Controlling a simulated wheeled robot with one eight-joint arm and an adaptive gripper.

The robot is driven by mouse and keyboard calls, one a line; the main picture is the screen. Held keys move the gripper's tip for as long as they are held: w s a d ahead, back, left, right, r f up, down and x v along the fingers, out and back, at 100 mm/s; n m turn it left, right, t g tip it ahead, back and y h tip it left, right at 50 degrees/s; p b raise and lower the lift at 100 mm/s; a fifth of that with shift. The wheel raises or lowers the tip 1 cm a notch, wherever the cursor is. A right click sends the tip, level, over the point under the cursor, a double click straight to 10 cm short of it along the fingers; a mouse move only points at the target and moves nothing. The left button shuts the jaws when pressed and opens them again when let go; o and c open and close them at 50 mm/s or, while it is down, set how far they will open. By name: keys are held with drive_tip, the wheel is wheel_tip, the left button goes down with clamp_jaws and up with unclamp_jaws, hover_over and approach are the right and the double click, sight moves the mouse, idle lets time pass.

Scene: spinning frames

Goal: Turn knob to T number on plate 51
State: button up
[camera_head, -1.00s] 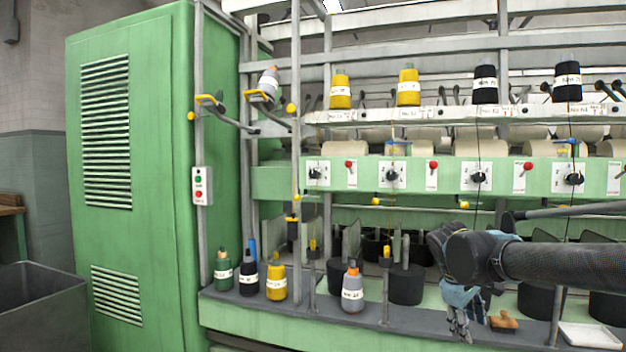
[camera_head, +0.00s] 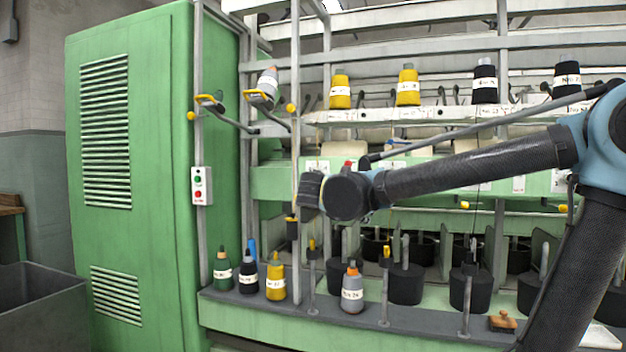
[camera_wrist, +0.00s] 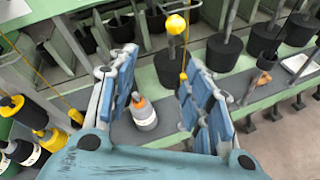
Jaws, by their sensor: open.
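The knob plates sit on the green panel (camera_head: 285,182) of the machine, and my arm covers most of them in the head view. The top of one white plate (camera_head: 318,165) shows just above my wrist; its knob is hidden. Part of another plate (camera_head: 559,182) shows at the right beside my arm. I cannot read any plate number or T mark. My gripper (camera_wrist: 160,92) is open and empty in the wrist view, its blue-padded fingers spread apart. It points down toward the lower shelf, and no knob shows in that view.
A grey cone with an orange top (camera_head: 352,290) stands on the lower shelf; the wrist view shows it between my fingers (camera_wrist: 144,116). Green, black and yellow cones stand left of it. Thin posts rise from the shelf. A vertical pole (camera_head: 296,130) stands near my wrist.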

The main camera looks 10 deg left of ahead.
sight(313, 174)
drive_tip(key=s+a+r+n+t+y, duration=0.2)
drive_tip(key=s+a+r+n, duration=0.25)
drive_tip(key=a, duration=0.45)
drive_tip(key=s+a+r+n+t+y, duration=0.1)
drive_tip(key=s+a+r+n+t, duration=0.3)
drive_tip(key=a, duration=0.5)
drive_tip(key=w+d+r+m+g, duration=0.1)
drive_tip(key=w, duration=1.7)
drive_tip(key=shift+d+y, duration=0.2)
drive_tip(key=shift+y, duration=0.1)
drive_tip(key=shift+s, duration=0.1)
drive_tip(key=shift+m, duration=0.25)
drive_tip(key=c, duration=1.1)
